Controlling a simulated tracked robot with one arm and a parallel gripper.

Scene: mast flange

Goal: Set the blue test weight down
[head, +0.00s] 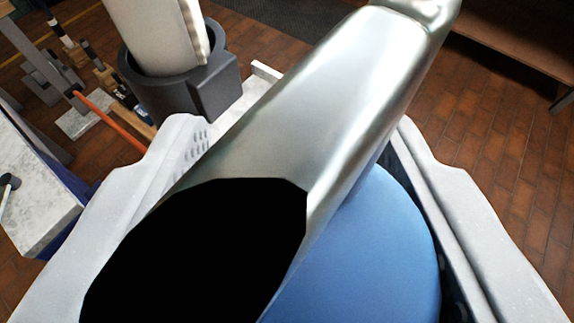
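The blue test weight (375,250) is rounded and smooth, large and close at the bottom of the head view. It lies between the two pale grey fingers of my gripper (295,130). Its right side meets the dark inner face of the right finger. Its left side is hidden. A shiny silver bar (310,110) slants across the weight toward the top right, with a black opening (200,255) at its near end. I cannot tell whether the bar belongs to the weight. My gripper looks shut on the weight. The weight's underside is hidden.
A dark grey round holder (175,90) with a pale upright piece in it stands beyond the left finger. A marble-topped block (35,205) is at far left, with an orange rod (110,120) and clutter behind. Brown tiled floor (490,110) shows clear at right, below a wooden bench (530,40).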

